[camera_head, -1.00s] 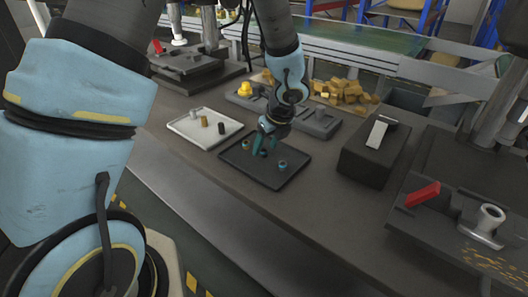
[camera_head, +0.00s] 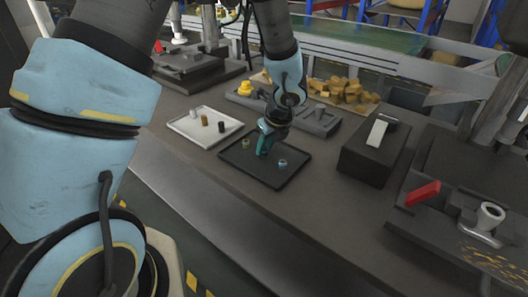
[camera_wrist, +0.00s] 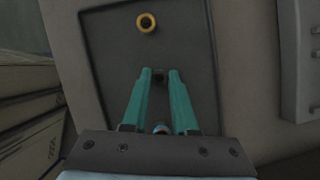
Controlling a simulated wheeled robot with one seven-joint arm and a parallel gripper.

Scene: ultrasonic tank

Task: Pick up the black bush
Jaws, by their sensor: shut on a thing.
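My gripper (camera_head: 263,150) is low over the dark tray (camera_head: 262,180), with its teal fingers close together. In the wrist view, my gripper (camera_wrist: 160,73) is shut on the small black bush (camera_wrist: 159,78) between its fingertips. The bush is mostly hidden by the fingers in the head view. I cannot tell whether it still touches the tray. A yellow ring-shaped bush (camera_wrist: 146,22) lies ahead of the fingertips on the tray. A blue-rimmed bush (camera_wrist: 160,128) shows between the finger bases.
A white tray (camera_head: 190,135) with a grey, a brass and a black part stands to the left. A grey fixture (camera_head: 320,120) and a pile of brass blocks (camera_head: 345,90) are behind. A black box (camera_head: 370,160) stands to the right. Bare table lies in front.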

